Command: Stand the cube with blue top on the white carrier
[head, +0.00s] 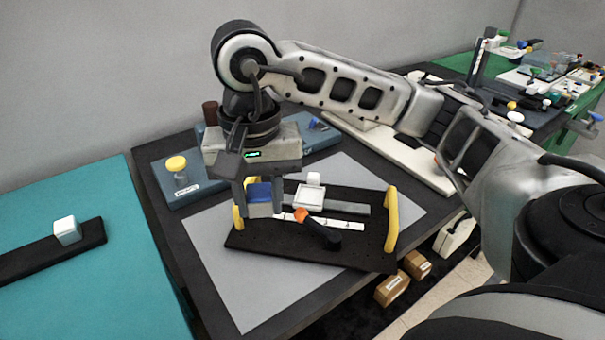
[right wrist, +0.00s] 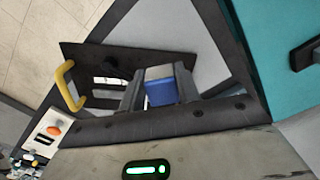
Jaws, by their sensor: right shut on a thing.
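The cube with blue top (head: 260,193) has a grey lower part and is between the fingers of my right gripper (head: 262,204), which is shut on it. In the right wrist view the cube (right wrist: 160,93) shows a blue face and a grey face between the two fingers. Whether the cube touches the board below cannot be told. My left gripper is out of view.
The black board (head: 350,257) has yellow handles (head: 391,220) and a black lever with an orange tip (head: 300,215) in front of the carrier. A blue-grey box with a yellow knob (head: 176,164) stands behind. A white cube (head: 67,231) sits on a black bar at left.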

